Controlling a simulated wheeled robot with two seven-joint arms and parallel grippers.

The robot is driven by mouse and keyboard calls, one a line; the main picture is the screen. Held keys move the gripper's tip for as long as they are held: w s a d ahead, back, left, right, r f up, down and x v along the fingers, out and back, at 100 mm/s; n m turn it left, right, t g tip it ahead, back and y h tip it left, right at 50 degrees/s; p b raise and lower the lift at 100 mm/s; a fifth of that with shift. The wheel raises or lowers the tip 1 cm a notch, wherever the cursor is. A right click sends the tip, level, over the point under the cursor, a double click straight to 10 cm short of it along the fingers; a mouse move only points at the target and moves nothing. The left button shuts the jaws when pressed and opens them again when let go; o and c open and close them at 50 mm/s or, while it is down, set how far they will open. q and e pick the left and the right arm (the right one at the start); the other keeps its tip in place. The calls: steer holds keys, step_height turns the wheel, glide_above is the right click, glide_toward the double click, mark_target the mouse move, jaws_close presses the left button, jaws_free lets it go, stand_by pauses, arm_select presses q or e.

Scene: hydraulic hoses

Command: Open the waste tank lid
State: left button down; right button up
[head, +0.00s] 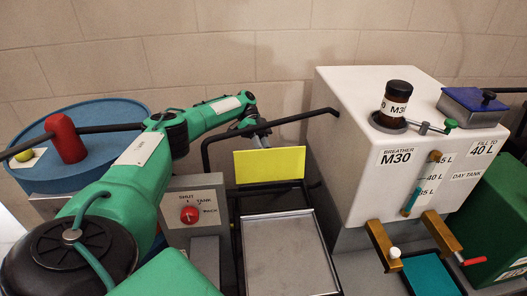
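No label reading "waste tank" shows. A round blue drum (105,112) stands at the left, its flat top closed, with an upright red cylinder (66,138) on it. My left arm's green links cover its right front part. My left gripper (255,126) is small in the picture, beside a black rail and above a yellow panel, apart from the drum. Whether its fingers are open is too small to tell. My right gripper is out of view.
A black bar crosses the drum's top, with a yellow-green ball (24,155) near its left end. A grey box with a red selector knob (189,215) and a metal tray (285,255) stand in front. A brown M30 bottle (397,99) stands inverted on the white tank.

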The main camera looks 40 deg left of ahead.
arm_select(q)
steer(key=shift+d+f, duration=0.3)
steer(key=shift+f, duration=0.1)
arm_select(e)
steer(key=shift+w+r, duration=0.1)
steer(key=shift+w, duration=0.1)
arm_select(q)
steer(key=c, duration=1.4)
jaws_free()
steer(key=shift+w, duration=0.1)
steer(key=shift+o, duration=1.3)
steer(key=shift+w+d+f, duration=0.1)
steer(key=shift+w, duration=0.2)
steer(key=shift+r, duration=0.4)
